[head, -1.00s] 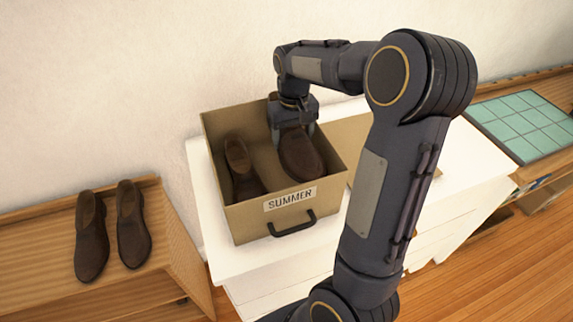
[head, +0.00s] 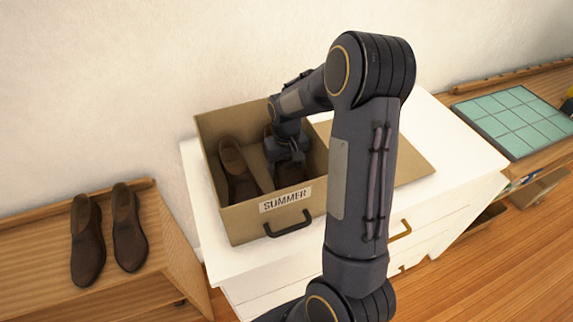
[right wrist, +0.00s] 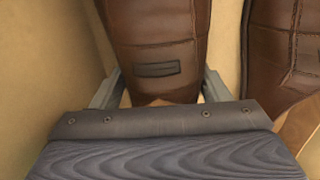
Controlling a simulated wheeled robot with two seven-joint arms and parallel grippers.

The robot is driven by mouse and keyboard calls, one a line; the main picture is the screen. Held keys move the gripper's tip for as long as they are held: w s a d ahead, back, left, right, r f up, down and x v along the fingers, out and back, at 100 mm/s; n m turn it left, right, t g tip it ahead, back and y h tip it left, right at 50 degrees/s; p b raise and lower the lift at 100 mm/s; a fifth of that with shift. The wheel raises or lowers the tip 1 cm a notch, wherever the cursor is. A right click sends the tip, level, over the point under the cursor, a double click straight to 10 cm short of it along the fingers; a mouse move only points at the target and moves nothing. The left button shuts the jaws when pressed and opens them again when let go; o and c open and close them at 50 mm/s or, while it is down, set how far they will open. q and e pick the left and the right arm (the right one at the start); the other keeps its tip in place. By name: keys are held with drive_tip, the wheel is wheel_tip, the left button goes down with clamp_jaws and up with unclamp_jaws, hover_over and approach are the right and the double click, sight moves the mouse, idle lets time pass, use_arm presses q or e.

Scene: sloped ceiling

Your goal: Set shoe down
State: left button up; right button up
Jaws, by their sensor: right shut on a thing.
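My right gripper (head: 288,158) reaches down inside the open box labelled SUMMER (head: 241,219), which stands on a white dresser. It is shut on a brown shoe (head: 291,177), mostly hidden behind the gripper and the box's front wall. In the right wrist view the held shoe (right wrist: 158,45) lies between the two fingers, near the box wall. Whether its sole touches the box floor I cannot tell. A second brown shoe (head: 237,174) lies in the box to the left, also seen beside the held one in the right wrist view (right wrist: 285,60). My left gripper is not in view.
A pair of brown shoes, left (head: 87,243) and right (head: 128,228), stands on a wooden shelf (head: 45,263) at the left. The white dresser top (head: 462,150) has free room right of the box. A green tiled panel (head: 515,122) lies farther right.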

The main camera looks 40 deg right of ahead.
drive_tip(key=shift+f, duration=0.1)
drive_tip(key=o, duration=1.2)
drive_tip(key=shift+r, duration=0.3)
wheel_tip(320, 180, up, 12)
drive_tip(key=shift+f+b, duration=0.15)
drive_tip(key=shift+b, duration=0.2)
